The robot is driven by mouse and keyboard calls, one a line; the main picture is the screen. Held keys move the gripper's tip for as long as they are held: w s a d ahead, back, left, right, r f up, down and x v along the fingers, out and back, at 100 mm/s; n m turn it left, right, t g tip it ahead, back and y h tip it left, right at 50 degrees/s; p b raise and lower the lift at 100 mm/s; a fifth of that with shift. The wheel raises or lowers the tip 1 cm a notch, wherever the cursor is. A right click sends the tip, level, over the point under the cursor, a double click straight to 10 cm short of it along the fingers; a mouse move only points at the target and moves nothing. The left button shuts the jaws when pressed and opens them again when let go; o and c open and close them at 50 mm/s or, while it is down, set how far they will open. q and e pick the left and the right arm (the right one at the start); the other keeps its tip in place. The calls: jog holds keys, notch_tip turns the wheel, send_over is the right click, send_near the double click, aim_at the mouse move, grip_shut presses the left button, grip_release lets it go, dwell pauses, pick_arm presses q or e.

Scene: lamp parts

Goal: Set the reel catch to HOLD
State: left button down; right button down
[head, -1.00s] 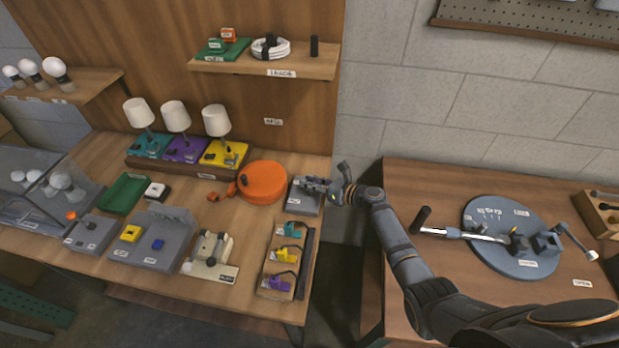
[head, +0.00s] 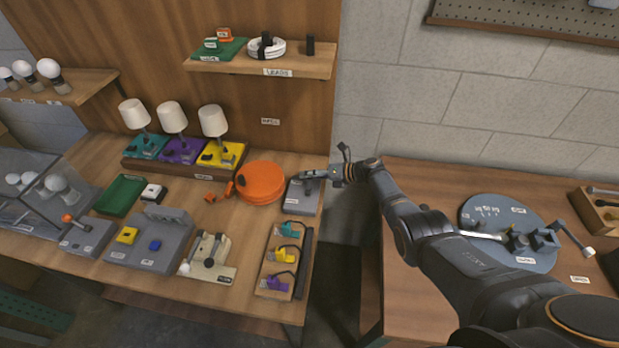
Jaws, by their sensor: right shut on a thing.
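The orange reel (head: 261,183) lies flat at the back right of the left bench. A small orange piece with a dark part (head: 240,181) sits at its left edge. I cannot make out a catch or a HOLD mark. My right gripper (head: 306,175) is just right of the reel, over the back of a grey labelled block (head: 300,202). It is shut on a small part there, which its fingers mostly hide; I cannot tell what part it is. My left gripper is not in view.
A rack (head: 281,268) with teal, yellow and purple plugs stands in front of the grey block. Three lamps (head: 176,130) stand behind, left of the reel. A shelf (head: 262,65) hangs above. A gap separates the left bench from the right one, which holds a blue-grey disc (head: 483,215).

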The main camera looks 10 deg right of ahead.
dwell(0.5)
jog(key=c, duration=1.1)
grip_release()
jog(key=shift+d, duration=0.1)
jog(key=v, duration=1.2)
